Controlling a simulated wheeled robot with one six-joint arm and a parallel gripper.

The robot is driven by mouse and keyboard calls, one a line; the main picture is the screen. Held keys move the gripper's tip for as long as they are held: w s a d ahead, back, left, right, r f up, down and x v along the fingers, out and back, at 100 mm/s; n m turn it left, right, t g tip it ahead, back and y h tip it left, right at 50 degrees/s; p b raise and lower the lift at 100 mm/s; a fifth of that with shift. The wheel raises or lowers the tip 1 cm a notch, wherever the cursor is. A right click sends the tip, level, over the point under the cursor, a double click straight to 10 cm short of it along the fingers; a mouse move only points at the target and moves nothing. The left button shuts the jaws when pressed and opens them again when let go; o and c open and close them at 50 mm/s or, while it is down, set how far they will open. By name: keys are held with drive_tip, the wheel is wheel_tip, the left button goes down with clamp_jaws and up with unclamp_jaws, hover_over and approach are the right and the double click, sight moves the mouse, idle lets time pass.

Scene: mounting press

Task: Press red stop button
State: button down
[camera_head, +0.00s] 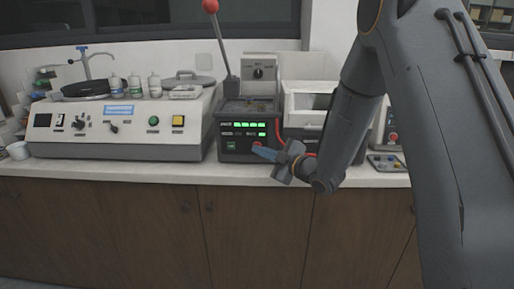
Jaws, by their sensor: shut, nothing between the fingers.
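The mounting press (238,156) is a dark box with a lit green display (244,124) and a tall lever ending in a red ball knob (210,6). Low on its front panel are a green button (231,146) and, to its right, the red stop button (257,144). My gripper (257,150) is shut and empty.
A wide grey-white polishing machine (100,150) with bottles on top stands left of the press. A white-lidded machine (308,88) stands right, partly behind my arm. A small control box (386,161) sits farther right. The pale counter (120,172) has a narrow clear front strip.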

drive_tip(key=shift+s, duration=0.7)
drive_tip(key=s+p, duration=0.1)
drive_tip(key=s, duration=0.4)
drive_tip(key=shift+a, duration=0.15)
idle(0.6)
drive_tip(key=s+d+f+m+g+h, duration=0.25)
drive_tip(key=s+d+m+h, duration=0.2)
drive_tip(key=d, duration=0.35)
drive_tip(key=s+d+f+m+g+h, duration=0.2)
drive_tip(key=s+d+f+m+h, duration=0.1)
drive_tip(key=d+m+h, duration=0.4)
drive_tip(key=s+d+m+g, duration=0.2)
drive_tip(key=s+m+g, duration=0.1)
drive_tip(key=s, duration=0.8)
drive_tip(key=s+d+m+g, duration=0.1)
drive_tip(key=s+m+g, duration=0.3)
drive_tip(key=s, duration=0.8)
drive_tip(key=shift+d+r+g, duration=0.3)
drive_tip(key=shift+d+g, duration=0.05)
drive_tip(key=shift+g, duration=0.1)
